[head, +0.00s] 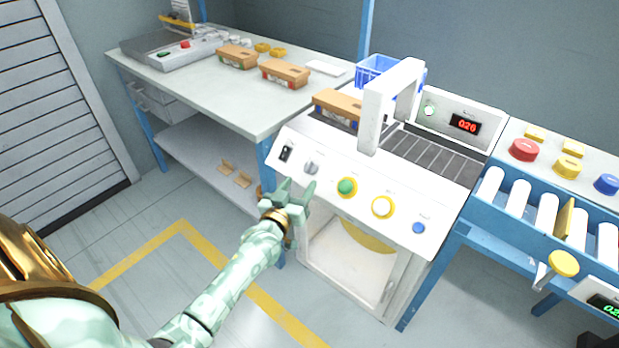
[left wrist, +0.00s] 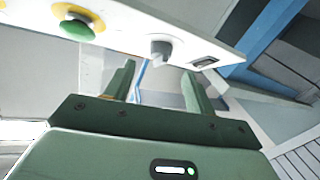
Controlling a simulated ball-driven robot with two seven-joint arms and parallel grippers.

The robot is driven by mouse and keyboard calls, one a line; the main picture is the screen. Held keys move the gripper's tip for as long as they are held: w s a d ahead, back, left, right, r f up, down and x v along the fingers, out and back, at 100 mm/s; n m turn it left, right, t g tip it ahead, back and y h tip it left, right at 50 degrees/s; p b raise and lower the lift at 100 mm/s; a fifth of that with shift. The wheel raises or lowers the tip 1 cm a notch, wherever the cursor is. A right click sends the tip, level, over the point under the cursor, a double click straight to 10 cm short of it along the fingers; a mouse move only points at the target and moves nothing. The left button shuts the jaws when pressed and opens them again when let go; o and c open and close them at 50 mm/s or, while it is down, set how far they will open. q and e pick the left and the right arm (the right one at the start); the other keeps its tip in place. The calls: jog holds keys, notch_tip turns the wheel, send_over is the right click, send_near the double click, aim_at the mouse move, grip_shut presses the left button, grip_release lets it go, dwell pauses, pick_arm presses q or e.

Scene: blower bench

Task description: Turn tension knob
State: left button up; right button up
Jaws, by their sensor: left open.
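A small grey knob (head: 311,168) sits on the sloped white front panel (head: 400,222) of the machine, between a black switch (head: 286,152) and a green button with a yellow collar (head: 346,187). Its label is too small to read. My left gripper (head: 294,186) is open and empty, just in front of and below the knob. In the left wrist view the knob (left wrist: 160,48) lies beyond the gap between the two fingertips (left wrist: 160,78), apart from both. My right gripper is not in view.
A yellow-ringed white button (head: 383,207) and a blue button (head: 419,228) sit further right on the panel. A white arch (head: 372,115) spans the belt behind, beside a brown box (head: 337,104). The workbench (head: 232,95) stands left. The floor in front is clear.

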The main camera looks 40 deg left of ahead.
aim_at(307, 172)
pick_arm(q)
jog(key=x, duration=0.2)
jog(key=b+x, duration=0.1)
jog(key=x, duration=0.1)
jog(key=shift+w+a+f, duration=0.15)
jog(key=shift+w+f, duration=0.05)
jog(key=shift+w, duration=0.1)
jog(key=shift+w+a+r+b, duration=0.15)
jog(key=shift+w+b, duration=0.15)
jog(key=shift+w, duration=0.2)
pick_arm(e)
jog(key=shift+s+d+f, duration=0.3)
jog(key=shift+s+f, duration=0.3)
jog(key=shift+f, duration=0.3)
